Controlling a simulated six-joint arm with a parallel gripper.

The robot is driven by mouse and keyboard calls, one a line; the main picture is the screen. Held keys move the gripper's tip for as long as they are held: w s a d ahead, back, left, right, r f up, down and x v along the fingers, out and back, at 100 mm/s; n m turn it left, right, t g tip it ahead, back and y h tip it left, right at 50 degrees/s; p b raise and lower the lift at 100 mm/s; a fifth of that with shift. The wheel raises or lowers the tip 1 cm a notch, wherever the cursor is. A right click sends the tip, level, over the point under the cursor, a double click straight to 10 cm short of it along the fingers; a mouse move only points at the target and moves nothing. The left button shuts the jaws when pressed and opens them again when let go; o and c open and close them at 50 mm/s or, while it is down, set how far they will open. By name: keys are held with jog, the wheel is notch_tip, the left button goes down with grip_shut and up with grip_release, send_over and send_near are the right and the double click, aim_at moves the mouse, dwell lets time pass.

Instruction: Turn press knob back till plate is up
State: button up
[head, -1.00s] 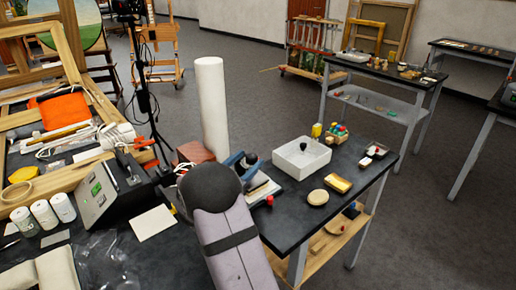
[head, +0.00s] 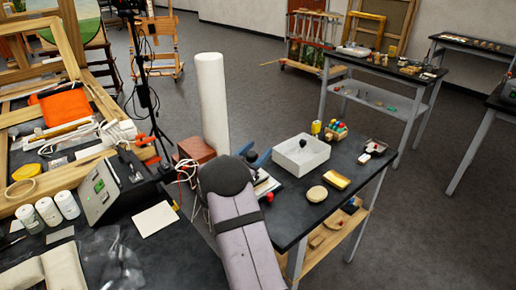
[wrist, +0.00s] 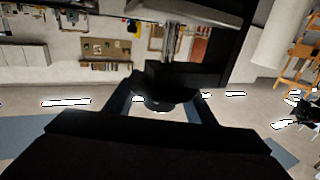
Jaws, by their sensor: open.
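The press (head: 262,160) stands on the dark bench in the head view, with blue parts, a dark round knob (head: 251,156) and pale sheets at its base. My own arm covers much of it. In the wrist view my gripper (wrist: 158,101) is open, with one blue-grey finger on each side of a dark rounded part that looks like the knob (wrist: 158,105). I cannot tell whether the fingers touch it. A shiny metal post (wrist: 172,42) and a dark block show beyond. The plate's height cannot be made out.
A white tray (head: 301,156) stands right of the press, with a gold block (head: 336,180) and a round disc (head: 317,194) nearby. A tall white roll (head: 211,104) and a reddish-brown box (head: 196,149) stand behind. A grey control box (head: 101,193) is at left.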

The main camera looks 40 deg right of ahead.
jog(key=shift+w+d, duration=0.1)
jog(key=shift+d, duration=0.2)
jog(key=c, duration=1.1)
